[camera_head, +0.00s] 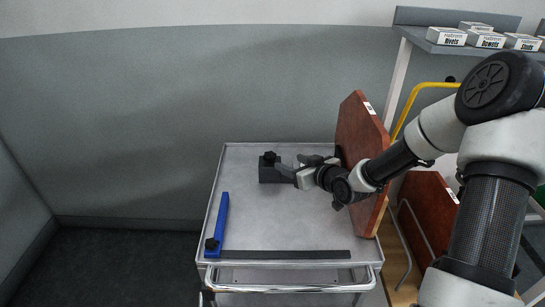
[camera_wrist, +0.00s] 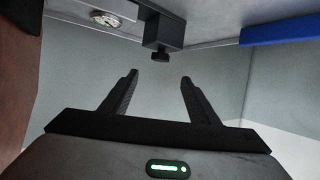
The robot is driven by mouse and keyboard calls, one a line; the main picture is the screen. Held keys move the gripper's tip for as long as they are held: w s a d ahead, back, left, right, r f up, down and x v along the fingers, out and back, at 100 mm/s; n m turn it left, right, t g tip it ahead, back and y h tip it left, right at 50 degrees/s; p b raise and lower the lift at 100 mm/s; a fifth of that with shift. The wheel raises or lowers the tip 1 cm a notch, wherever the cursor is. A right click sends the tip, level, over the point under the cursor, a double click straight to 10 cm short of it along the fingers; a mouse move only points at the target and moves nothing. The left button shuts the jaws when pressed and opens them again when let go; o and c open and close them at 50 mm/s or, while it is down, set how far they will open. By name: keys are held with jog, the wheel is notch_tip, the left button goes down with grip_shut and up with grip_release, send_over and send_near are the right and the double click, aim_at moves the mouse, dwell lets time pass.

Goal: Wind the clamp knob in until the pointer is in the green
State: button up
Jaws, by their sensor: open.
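A dark clamp block (camera_head: 268,172) stands on the metal cart top, with a small black knob (camera_head: 269,155) on it. In the wrist view the clamp (camera_wrist: 166,30) is at top centre and its black knob (camera_wrist: 160,57) faces my gripper. My gripper (camera_wrist: 158,80) is open and empty. In the wrist view the knob shows just beyond the fingertips, in line with the gap between them. In the head view my gripper is close to the clamp's right side.
A blue bar (camera_head: 220,215) with a black knob lies along the cart's left side. A dark strip (camera_head: 285,254) lies along the front edge of the cart top (camera_head: 290,222). A brown panel (camera_head: 357,135) stands upright at the right, close to my arm. The middle of the top is clear.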

aim_at(270, 157)
jog(key=x, duration=1.3)
jog(key=shift+b, duration=0.4)
jog(key=c, duration=1)
jog(key=shift+s+a+f+m+h+b, duration=0.1)
jog(key=shift+a+f+m+h+b, duration=0.3)
jog(key=shift+b, duration=0.5)
jog(key=shift+c, duration=0.2)
jog(key=shift+r+m+t+h+b, duration=0.15)
jog(key=shift+m+t+h+b, duration=0.35)
jog(key=shift+m+h+b, duration=0.45)
jog(key=shift+r+m+h, duration=0.15)
jog(key=shift+m+h, duration=0.1)
jog(key=shift+h, duration=0.2)
jog(key=shift+d, duration=0.1)
jog(key=o, duration=1)
